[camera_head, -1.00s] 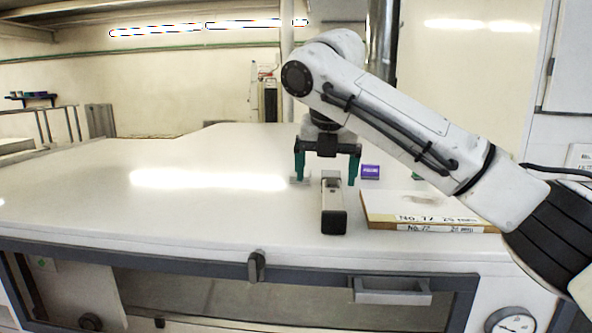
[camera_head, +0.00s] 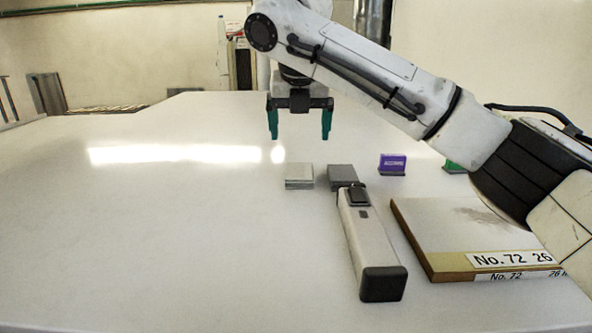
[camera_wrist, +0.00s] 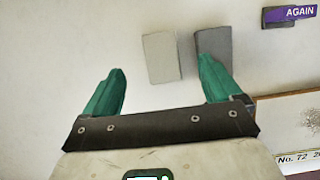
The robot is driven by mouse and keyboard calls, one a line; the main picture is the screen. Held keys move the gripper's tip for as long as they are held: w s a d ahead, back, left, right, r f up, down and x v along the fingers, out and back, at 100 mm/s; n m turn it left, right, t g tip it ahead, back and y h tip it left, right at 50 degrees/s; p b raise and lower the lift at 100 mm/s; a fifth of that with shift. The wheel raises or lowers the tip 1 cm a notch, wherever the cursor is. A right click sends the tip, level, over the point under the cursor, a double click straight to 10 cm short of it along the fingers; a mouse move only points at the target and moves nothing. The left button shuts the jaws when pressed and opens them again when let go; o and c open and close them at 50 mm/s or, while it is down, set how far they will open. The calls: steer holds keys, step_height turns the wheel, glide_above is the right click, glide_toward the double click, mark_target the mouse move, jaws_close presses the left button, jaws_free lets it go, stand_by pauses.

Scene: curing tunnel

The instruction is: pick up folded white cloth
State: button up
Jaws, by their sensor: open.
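The folded white cloth (camera_head: 299,176) appears as a small flat whitish block on the white table. It lies just left of a similar grey block (camera_head: 342,177), with a narrow gap between them. My gripper (camera_head: 299,138) is open and empty, fingers pointing down, raised above the table. In the head view it shows just above the cloth in the picture. In the wrist view the cloth (camera_wrist: 160,57) lies ahead, between the lines of my two green fingers (camera_wrist: 162,82). The right fingertip overlaps the grey block (camera_wrist: 213,45) there.
A grey-white handheld device (camera_head: 371,245) with dark ends lies in front of the grey block. A flat board labelled No. 72 (camera_head: 440,237) lies to its right. A purple block (camera_head: 392,164) and a partly hidden green one (camera_head: 454,167) stand behind. The table's left side is clear.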

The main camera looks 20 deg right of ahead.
mark_target(300, 167)
steer(key=x, duration=0.3)
steer(key=shift+w+f+p, duration=0.15)
steer(key=shift+f+p, duration=0.1)
steer(key=shift+p, duration=0.05)
steer(key=shift+s+p+x, duration=0.2)
steer(key=shift+p+x, duration=0.35)
steer(key=shift+x, duration=0.85)
steer(key=shift+s+p+x, duration=0.25)
steer(key=shift+p+x, duration=0.25)
steer(key=shift+x, duration=0.9)
steer(key=shift+a+f, duration=0.1)
steer(key=shift+f, duration=0.15)
steer(key=shift+c, duration=0.3)
steer(key=c, duration=1.1)
